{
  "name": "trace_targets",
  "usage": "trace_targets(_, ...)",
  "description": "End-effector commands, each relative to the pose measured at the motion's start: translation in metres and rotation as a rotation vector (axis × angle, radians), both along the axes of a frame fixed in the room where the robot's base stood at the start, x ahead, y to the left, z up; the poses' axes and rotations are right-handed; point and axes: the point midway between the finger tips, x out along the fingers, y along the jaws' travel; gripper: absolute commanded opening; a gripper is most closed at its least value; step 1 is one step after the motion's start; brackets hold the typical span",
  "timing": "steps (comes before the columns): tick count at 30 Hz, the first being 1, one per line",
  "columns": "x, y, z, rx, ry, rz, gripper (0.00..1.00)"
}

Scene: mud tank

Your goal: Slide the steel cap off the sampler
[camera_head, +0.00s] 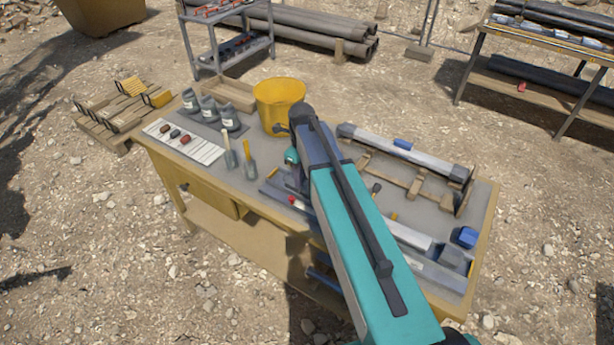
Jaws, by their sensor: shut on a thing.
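My gripper (297,182) points down over the bench, left of the middle, largely hidden behind my own arm. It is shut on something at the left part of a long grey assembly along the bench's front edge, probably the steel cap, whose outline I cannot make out. To the right of my arm, a pale metal length (410,236) of that assembly shows. Another long grey tube (430,158) with dark ends and a blue band lies behind on a wooden cradle (413,184). I cannot tell for certain which one is the sampler.
The bench (262,203) also bears a yellow bucket (279,103), several dark bottles (209,108), two scoops (249,160), a white sheet (184,143) and a blue block (466,237). A shelf rack (232,45) stands behind, another table (545,50) at the back right. Stony ground surrounds the bench.

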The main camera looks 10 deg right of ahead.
Motion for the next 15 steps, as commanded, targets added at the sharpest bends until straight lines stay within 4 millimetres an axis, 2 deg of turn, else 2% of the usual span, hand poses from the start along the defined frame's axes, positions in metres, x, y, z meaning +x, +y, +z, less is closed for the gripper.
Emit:
trace_targets(1, 0.003, 0.007, -0.007, 0.009, 0.001, 0.002, 0.0)
trace_targets(15, 0.014, 0.023, -0.007, 0.009, -0.002, -0.001, 0.0)
